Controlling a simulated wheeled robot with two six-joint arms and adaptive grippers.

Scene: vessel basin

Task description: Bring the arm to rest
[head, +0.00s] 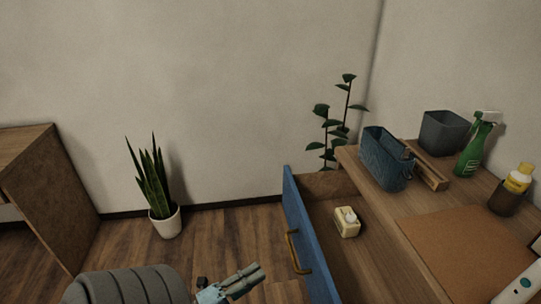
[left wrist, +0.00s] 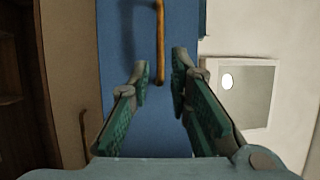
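My left gripper (head: 252,274) shows at the bottom middle of the head view, left of an open blue-fronted drawer (head: 308,235). In the left wrist view my left gripper (left wrist: 160,82) has its two fingers apart with nothing between them. The blue drawer front (left wrist: 190,40) lies ahead of it, and the brass handle (left wrist: 160,40) runs down to the space between the fingertips in the picture. In the head view the handle (head: 294,252) is apart from the fingers. My right gripper is in neither view.
A small cream box (head: 347,228) lies in the drawer. The desk at right bears a blue basket (head: 385,165), a grey bin (head: 443,133), a green spray bottle (head: 477,148) and a brown mat (head: 470,250). A grey ribbed shape (head: 120,286) and potted plant (head: 165,221) stand left.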

